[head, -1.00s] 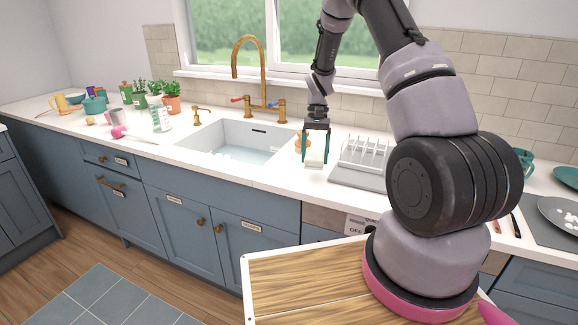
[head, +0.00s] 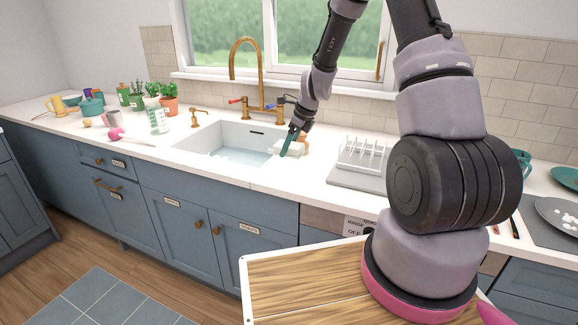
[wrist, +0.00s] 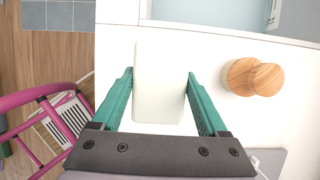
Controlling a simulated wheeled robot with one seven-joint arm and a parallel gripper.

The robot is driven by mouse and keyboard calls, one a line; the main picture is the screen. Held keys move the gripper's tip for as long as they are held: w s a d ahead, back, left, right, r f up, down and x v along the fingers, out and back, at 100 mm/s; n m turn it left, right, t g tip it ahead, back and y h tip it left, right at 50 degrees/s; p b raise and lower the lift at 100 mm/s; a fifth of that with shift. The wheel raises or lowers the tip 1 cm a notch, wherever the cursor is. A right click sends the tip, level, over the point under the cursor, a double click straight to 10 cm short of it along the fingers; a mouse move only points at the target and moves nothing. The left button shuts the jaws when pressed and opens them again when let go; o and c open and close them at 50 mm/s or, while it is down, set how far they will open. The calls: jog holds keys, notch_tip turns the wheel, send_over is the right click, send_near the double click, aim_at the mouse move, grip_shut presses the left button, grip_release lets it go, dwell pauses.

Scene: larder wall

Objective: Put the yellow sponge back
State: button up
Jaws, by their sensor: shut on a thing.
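My gripper (head: 290,143) is shut on a pale, off-white block (wrist: 158,82), held between its teal fingers in the wrist view. The block looks cream-white rather than clearly yellow; I see no other sponge. In the head view the block (head: 289,148) is tilted, over the right end of the sink (head: 215,145), partly behind a finger. In the wrist view the white counter shows beneath it, with the sink edge above. I cannot tell how high it is held.
A wooden round-topped object (wrist: 250,78) stands on the counter right of the block. A white dish rack (head: 362,158) is to the right, and a brass tap (head: 245,75) rises behind the sink. Potted plants (head: 152,92) and mugs stand at the left.

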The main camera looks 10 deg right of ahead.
aim_at(297, 146)
jog(key=shift+f, duration=3.15)
jog(key=o, duration=1.2)
jog(key=v, duration=1.1)
jog(key=shift+s+r, duration=0.1)
jog(key=shift+r, duration=0.15)
jog(key=s+r+n+t, duration=0.1)
jog(key=s+r+n, duration=0.5)
jog(key=r, duration=0.4)
jog(key=s+r+n+t, duration=0.1)
jog(key=s+r+n, duration=0.4)
jog(key=r, duration=0.6)
jog(key=shift+s+d+r+n+t+h, duration=0.35)
jog(key=shift+s+r+n, duration=1.15)
jog(key=shift+s, duration=1.25)
jog(key=shift+s+d+r+n+t+h, duration=0.2)
jog(key=shift+s+d+r+n+t, duration=0.6)
jog(key=shift+s+n, duration=1.55)
jog(key=shift+s+r+n+t+h, duration=0.2)
jog(key=shift+s+r+n, duration=1.2)
jog(key=shift+s, duration=1.75)
